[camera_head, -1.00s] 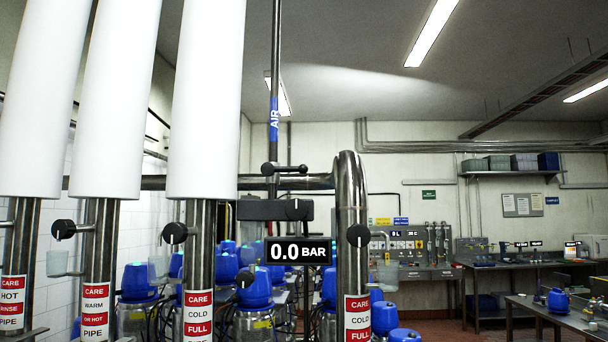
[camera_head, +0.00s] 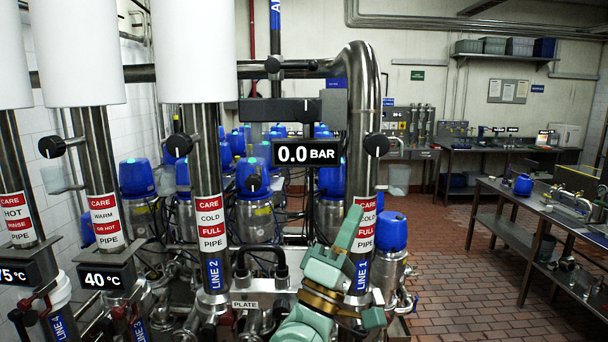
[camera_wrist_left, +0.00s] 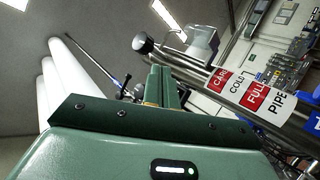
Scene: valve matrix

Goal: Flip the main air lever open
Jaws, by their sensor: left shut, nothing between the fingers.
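The main air lever (camera_head: 295,64) is a black handle on the thin vertical pipe with the blue AIR label (camera_head: 275,14), in the upper middle of the head view. It lies level, pointing right, across the pipe's line. My left gripper (camera_head: 352,220) is green, shut and empty. In the head view it shows low, in front of the right-hand steel pipe, its fingers pointing up and right, well below the lever and apart from it. The left wrist view shows its closed fingers (camera_wrist_left: 160,82). My right gripper is not in view.
A 0.0 BAR display (camera_head: 307,153) hangs below the lever. Thick steel pipes with white sleeves (camera_head: 200,50) stand at the left; a bent pipe (camera_head: 362,90) stands right of the lever. Black knobs (camera_head: 376,144) stick out from pipes. Open floor (camera_head: 480,290) lies right.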

